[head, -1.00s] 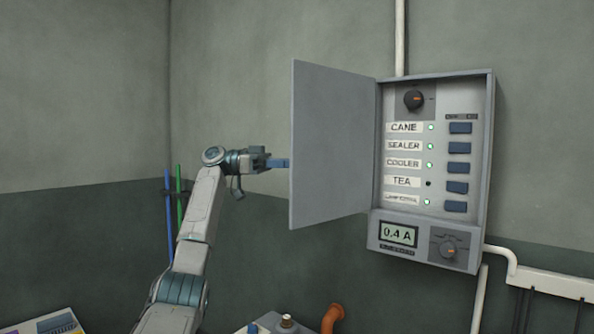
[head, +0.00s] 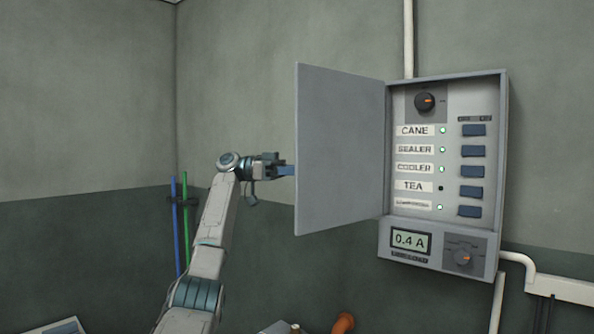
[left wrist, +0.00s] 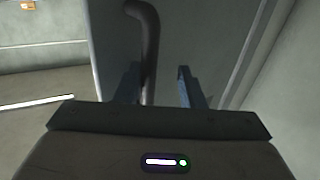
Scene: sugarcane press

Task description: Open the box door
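The grey box door (head: 342,150) stands swung wide open to the left of the wall-mounted control box (head: 498,150) in the head view. My left gripper (head: 290,170) is at the door's free left edge, its blue fingertips partly hidden behind the door. In the left wrist view, the two fingers of my left gripper (left wrist: 160,85) are apart. A dark curved bar (left wrist: 148,45) shows between them, nearer the left finger; I cannot tell whether it touches. The grey panel (left wrist: 210,40) fills the view behind. My right gripper is not in view.
Inside the box are a black knob (head: 425,102), labels, lights and several blue switches (head: 472,151). Below sit a 0.4 A display (head: 410,242) and another knob (head: 463,258). A blue pole and a green pole (head: 186,220) stand left of my arm. An orange pipe (head: 344,323) is below.

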